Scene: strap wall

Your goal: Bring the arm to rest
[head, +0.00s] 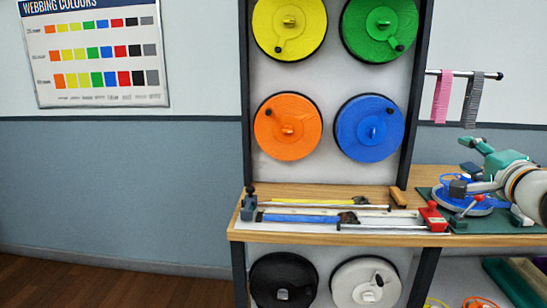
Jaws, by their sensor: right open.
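My right arm comes in from the right edge. Its gripper (468,188) is open, with nothing seen between its fingers, over the right part of the bench. It overlaps a blue round winder (471,208) in the picture; I cannot tell whether they touch. My left arm and left gripper are not in this view.
The wooden bench (300,191) carries long rulers, a blue strip (300,218) and a red block (432,216). A teal device (500,157) stands close by the right gripper. Behind is a rack with yellow, green, orange (288,137) and blue reels. Pink and grey straps (471,100) hang from a rod.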

